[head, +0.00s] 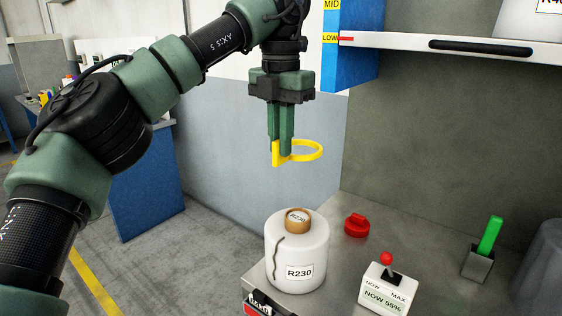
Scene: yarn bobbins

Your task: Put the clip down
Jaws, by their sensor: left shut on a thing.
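The clip is a yellow ring with a flat tab (317,151). My left gripper (280,148) points down and is shut on the clip's tab, with the ring reaching out to the right. The clip hangs in the air above and behind the white bobbin (297,262), apart from it. My right gripper is not in the head view.
A red cap-like piece (356,225) lies on the worktop right of the bobbin. A control box with a red-knobbed lever (387,285) and a holder with a green stick (489,236) stand further right. A white shelf (450,43) juts out above.

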